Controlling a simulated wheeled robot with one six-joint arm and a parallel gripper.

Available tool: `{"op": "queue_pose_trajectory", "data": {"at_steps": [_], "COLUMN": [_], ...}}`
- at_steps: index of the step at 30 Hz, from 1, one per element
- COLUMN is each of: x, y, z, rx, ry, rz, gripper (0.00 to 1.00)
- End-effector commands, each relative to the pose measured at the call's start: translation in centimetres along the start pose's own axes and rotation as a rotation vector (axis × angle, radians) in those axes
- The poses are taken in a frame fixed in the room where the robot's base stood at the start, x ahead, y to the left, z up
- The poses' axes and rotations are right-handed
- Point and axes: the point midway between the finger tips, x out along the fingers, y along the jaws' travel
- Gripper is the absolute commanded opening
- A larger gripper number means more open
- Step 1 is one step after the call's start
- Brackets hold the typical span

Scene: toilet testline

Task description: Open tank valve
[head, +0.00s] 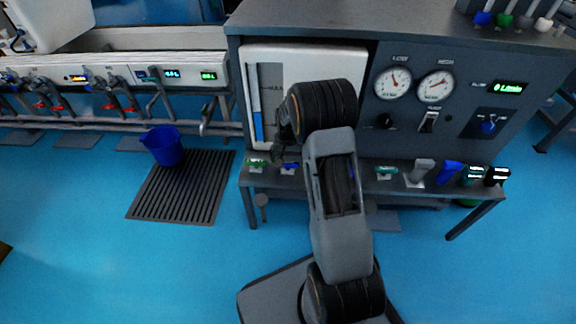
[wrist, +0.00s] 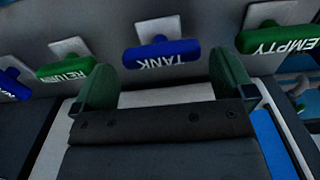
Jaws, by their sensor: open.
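The blue TANK valve handle (wrist: 162,53) is at the upper middle of the wrist view, on a light square plate, its label upside down. In the head view, a blue handle (head: 288,168) on the bench's front ledge appears to be the same valve. My gripper (wrist: 165,78) is open, with its two green fingers spread wide. The handle lies just beyond the fingertips, roughly centred between them, with nothing held. In the head view my gripper is dark and partly hidden by my arm, just above the ledge.
The green RETURN handle (wrist: 65,72) is left of TANK and the green EMPTY handle (wrist: 275,38) is right of it, both close to the fingers. A white tank panel (head: 345,62) stands behind my arm. A blue bucket (head: 163,146) stands on the floor grate (head: 185,195).

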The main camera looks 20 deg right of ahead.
Motion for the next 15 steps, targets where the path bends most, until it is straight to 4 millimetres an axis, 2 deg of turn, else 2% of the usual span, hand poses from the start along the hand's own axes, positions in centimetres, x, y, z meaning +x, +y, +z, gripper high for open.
{"op": "queue_pose_trajectory", "data": {"at_steps": [1, 6, 15], "x": [0.9, 1.9, 2.2], "y": [0.0, 0.0, 0.0], "z": [0.0, 0.0, 0.0], "rx": [0.000, 0.000, 0.000], "ry": [-0.002, 0.000, 0.000], "rz": [0.001, 0.000, 0.000], "gripper": [1.00, 1.00, 1.00]}}
